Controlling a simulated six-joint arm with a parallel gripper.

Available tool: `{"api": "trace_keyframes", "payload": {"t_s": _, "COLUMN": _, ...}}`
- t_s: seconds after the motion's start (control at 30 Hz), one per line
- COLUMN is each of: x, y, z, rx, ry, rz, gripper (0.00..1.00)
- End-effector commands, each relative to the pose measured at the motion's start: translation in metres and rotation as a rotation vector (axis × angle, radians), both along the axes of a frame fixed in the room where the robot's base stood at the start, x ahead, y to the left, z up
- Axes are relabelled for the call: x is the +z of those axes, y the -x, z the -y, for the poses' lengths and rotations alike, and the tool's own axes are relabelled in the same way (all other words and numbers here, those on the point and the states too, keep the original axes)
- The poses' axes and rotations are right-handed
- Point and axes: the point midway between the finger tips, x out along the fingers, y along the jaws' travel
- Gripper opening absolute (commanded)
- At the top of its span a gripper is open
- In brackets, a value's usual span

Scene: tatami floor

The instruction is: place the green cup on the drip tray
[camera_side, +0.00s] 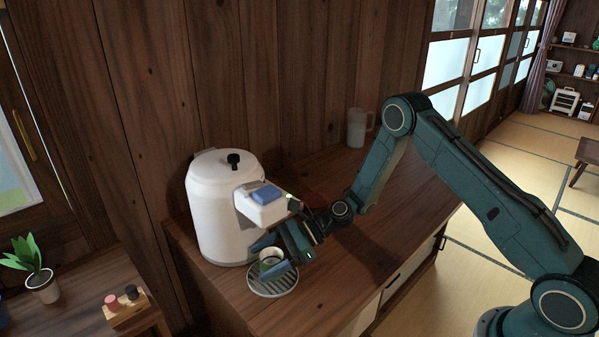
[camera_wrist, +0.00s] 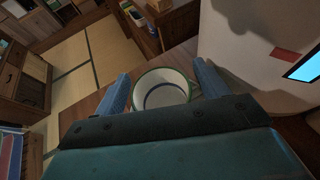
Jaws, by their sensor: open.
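The green cup (camera_side: 269,262) is white inside with a green rim and appears to stand upright on the drip tray. The round grey slotted drip tray (camera_side: 272,288) lies at the foot of the white dispenser, under its spout. My gripper (camera_side: 272,258) is open, with its blue fingers on either side of the cup. In the wrist view the cup (camera_wrist: 161,90) sits between the two spread fingers of my gripper (camera_wrist: 163,86). Whether a finger touches the cup, I cannot tell. The cup's lower part is partly hidden by a finger in the side view.
The white dispenser (camera_side: 217,205) with a black knob and blue-topped spout stands close behind the tray. A clear pitcher (camera_side: 358,128) is at the back of the wooden counter (camera_side: 345,250). A potted plant (camera_side: 42,284) and a small wooden holder (camera_side: 126,308) are on a lower surface left.

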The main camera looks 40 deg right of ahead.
Motion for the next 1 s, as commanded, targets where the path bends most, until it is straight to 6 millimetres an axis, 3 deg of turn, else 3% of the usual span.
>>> {"api": "trace_keyframes", "payload": {"t_s": 0.6, "x": 0.035, "y": 0.032, "z": 0.077, "rx": -0.003, "ry": 0.000, "rz": 0.000, "gripper": 0.73}}
{"api": "trace_keyframes", "payload": {"t_s": 1.0, "x": 0.044, "y": 0.041, "z": 0.099, "rx": 0.000, "ry": -0.001, "rz": 0.000, "gripper": 0.73}}
